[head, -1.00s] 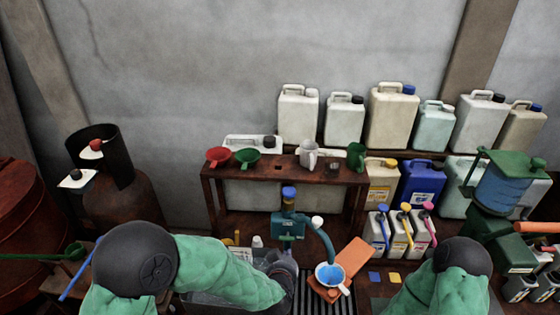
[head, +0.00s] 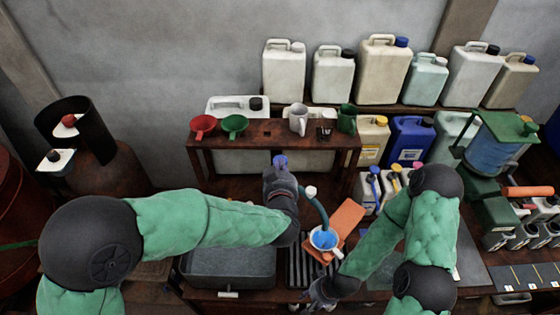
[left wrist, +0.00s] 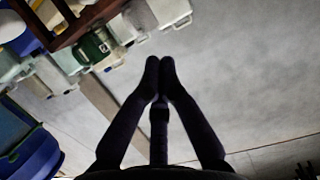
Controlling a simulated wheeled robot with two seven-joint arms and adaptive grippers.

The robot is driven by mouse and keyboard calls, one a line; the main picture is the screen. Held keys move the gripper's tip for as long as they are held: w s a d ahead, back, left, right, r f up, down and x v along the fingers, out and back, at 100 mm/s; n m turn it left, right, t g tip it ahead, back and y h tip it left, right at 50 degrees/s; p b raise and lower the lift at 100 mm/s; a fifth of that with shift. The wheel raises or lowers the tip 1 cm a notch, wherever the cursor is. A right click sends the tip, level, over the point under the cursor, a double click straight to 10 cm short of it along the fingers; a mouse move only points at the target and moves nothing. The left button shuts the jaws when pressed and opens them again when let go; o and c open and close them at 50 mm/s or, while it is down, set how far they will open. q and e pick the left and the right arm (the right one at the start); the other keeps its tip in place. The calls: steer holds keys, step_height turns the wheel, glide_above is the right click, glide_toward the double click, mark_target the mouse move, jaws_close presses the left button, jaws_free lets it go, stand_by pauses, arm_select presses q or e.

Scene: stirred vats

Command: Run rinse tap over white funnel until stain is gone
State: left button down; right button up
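The white funnel (head: 336,251) sits over an orange-brown block on the bench, with bright blue inside its bowl; I cannot tell stain from water. The rinse tap's teal curved spout (head: 323,212) ends above the funnel, and its blue cap (head: 280,160) shows just above my left gripper. My left gripper (head: 281,181) covers most of the tap body. In the left wrist view its fingertips (left wrist: 159,66) meet with nothing visible between them. My right gripper (head: 320,290) is low at the bench front, just below the funnel; its finger opening is unclear.
A grey basin (head: 230,268) lies left of a slatted drain (head: 297,268). A wooden shelf (head: 205,165) behind holds red (head: 203,124) and green (head: 235,124) funnels and a white jug (head: 298,118). Jerrycans line the back. A blue-green vat (head: 490,150) stands right.

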arm_select(q)
glide_above(280, 156)
steer(key=s, duration=0.4)
step_height(280, 156, down, 2)
steer(key=shift+d+f+b, duration=0.1)
steer(key=shift+f+b, duration=0.15)
steer(key=shift+b, duration=0.1)
steer(key=f, duration=0.3)
steer(key=shift+w+b, duration=0.2)
steer(key=shift+b, duration=0.1)
steer(key=shift+f, duration=0.5)
steer(key=shift+f, duration=0.1)
